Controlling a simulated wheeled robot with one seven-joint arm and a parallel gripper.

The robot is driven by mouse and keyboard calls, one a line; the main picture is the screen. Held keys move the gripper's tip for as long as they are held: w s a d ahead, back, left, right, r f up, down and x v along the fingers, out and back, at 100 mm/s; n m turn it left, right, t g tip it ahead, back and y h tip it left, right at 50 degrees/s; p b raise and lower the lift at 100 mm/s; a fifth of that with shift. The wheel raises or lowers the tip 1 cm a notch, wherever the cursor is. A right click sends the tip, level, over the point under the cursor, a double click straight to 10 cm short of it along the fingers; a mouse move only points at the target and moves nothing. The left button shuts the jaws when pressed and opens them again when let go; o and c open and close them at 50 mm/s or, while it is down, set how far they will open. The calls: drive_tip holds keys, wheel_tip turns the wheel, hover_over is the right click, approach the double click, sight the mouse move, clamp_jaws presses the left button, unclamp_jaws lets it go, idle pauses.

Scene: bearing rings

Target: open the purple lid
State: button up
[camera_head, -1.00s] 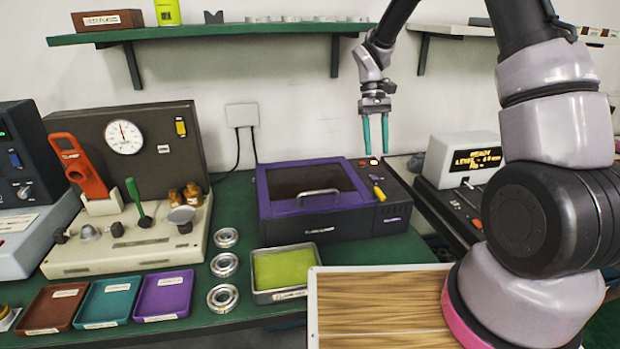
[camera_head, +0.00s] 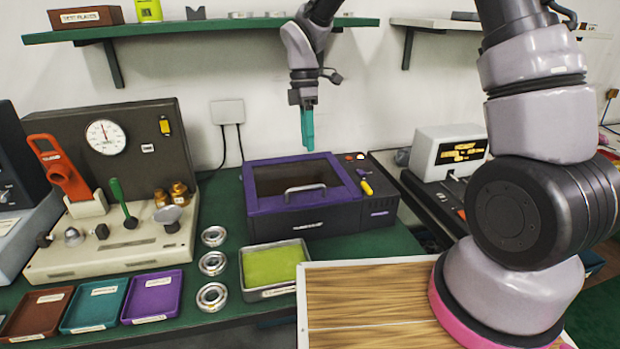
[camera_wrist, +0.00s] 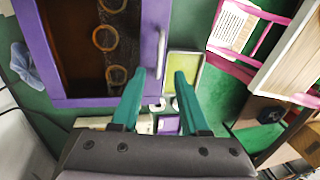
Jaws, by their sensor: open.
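The purple lid (camera_head: 262,203) is a purple frame with a dark window, lying closed on a black box (camera_head: 345,219) on the green bench. A silver bar handle (camera_head: 305,190) stands near its front edge. The lid also shows in the wrist view (camera_wrist: 151,20), with the handle (camera_wrist: 161,52) just ahead of the fingertips and rings visible through the window. My gripper (camera_head: 308,148) points down above the back of the lid, apart from it. In the wrist view its two teal fingers (camera_wrist: 160,75) are spread with nothing between them.
A tray with a yellow-green pad (camera_head: 248,284) sits in front of the box, and several metal rings (camera_head: 212,263) lie to its left. A beige gauge machine (camera_head: 60,262) stands at left. A shelf (camera_head: 240,27) runs above on the wall.

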hover_over(310, 197)
wheel_tip(310, 197, down, 10)
drive_tip(key=shift+s+f, duration=0.1)
drive_tip(key=shift+f, duration=0.1)
clamp_jaws()
idle(1.5)
